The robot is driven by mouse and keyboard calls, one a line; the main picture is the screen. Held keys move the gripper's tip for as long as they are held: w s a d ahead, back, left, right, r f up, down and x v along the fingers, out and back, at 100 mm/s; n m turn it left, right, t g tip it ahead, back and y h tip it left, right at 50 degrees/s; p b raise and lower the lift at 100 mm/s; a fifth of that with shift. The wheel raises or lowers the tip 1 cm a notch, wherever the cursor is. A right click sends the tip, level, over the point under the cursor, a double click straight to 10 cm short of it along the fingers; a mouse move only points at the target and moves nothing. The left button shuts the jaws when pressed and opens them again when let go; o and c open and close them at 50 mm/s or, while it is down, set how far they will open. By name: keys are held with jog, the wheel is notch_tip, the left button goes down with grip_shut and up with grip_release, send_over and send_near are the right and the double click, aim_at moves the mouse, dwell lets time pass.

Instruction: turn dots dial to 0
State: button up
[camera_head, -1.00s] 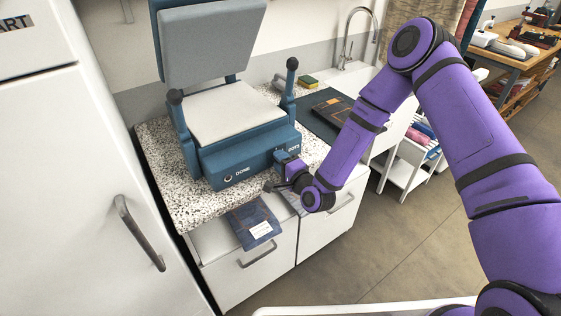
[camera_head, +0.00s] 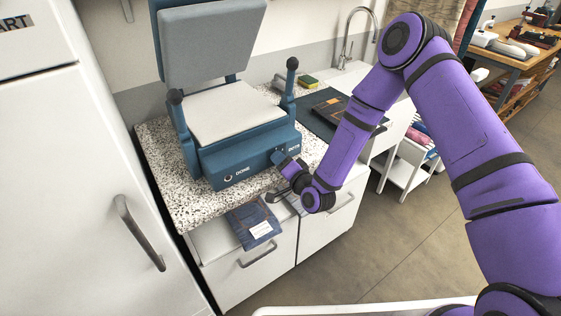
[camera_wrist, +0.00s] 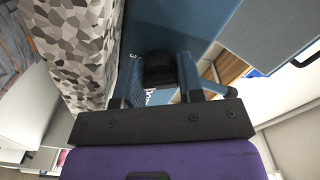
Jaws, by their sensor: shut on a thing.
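The blue press machine (camera_head: 232,158) stands on a speckled counter with its grey padded lid raised. Its front carries a label DONE beside a small round light or button and a label DOTS near the right end. My gripper (camera_head: 280,158) is at the front right, by the DOTS label. In the wrist view my gripper (camera_wrist: 160,84) has its two fingers on either side of a dark round dial (camera_wrist: 158,66), shut on it. A number 3 shows on the blue face beside the dial. The dial's pointer setting cannot be made out.
The speckled counter (camera_head: 165,190) edge lies just below my gripper. A folded dark blue cloth packet (camera_head: 254,224) lies in the open drawer beneath. A dark mat and book (camera_head: 336,106) lie to the right, near the sink tap (camera_head: 350,40). A white cabinet fills the left.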

jog(key=n, duration=0.4)
jog(key=shift+n, duration=0.4)
jog(key=n, duration=0.3)
jog(key=shift+f+n, duration=0.1)
jog(key=shift+n, duration=0.2)
jog(key=n, duration=0.7)
jog(key=shift+w+d, duration=0.1)
jog(key=shift+d, duration=0.05)
jog(key=n, duration=0.7)
jog(key=shift+n, duration=0.3)
jog(key=n, duration=0.3)
jog(key=shift+d, duration=0.1)
jog(key=shift+n, duration=2.1)
